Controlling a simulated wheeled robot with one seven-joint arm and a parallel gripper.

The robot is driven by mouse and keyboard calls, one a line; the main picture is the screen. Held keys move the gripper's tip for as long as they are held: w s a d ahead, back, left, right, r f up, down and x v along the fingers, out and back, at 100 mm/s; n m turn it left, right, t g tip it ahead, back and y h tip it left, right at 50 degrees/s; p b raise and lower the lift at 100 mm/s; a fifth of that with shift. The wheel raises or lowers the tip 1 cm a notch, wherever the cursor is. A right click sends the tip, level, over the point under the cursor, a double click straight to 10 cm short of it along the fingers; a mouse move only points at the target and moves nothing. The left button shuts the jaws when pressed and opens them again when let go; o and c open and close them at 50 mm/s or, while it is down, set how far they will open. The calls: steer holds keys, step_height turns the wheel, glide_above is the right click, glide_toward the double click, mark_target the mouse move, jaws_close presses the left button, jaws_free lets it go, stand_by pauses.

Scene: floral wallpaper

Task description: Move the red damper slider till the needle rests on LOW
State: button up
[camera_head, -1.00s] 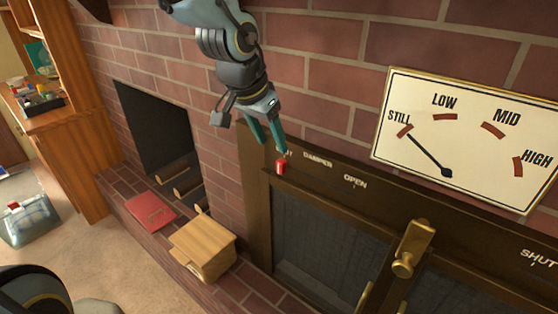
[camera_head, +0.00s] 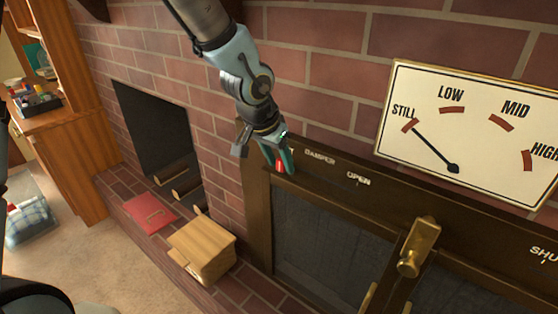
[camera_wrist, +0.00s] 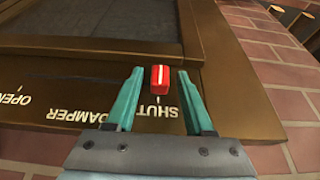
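The red damper slider (camera_head: 279,167) is at the SHUT end of the bronze damper rail, and it also shows in the wrist view (camera_wrist: 160,77). My gripper (camera_head: 281,165) is at the slider. In the wrist view my gripper (camera_wrist: 160,73) is open, with one teal finger on each side of the slider and a gap to both. The white gauge (camera_head: 470,110) on the brick wall has its black needle (camera_head: 432,147) pointing at the STILL mark. The LOW mark (camera_head: 452,110) is to the right of it.
The OPEN label (camera_head: 358,179) is right of the DAMPER label (camera_head: 319,157) along the rail. A brass handle (camera_head: 418,248) stands out below the gauge. A wooden box (camera_head: 205,245) and a red book-like object (camera_head: 150,213) lie on the brick hearth.

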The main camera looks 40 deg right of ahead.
jaws_close()
stand_by(1.2)
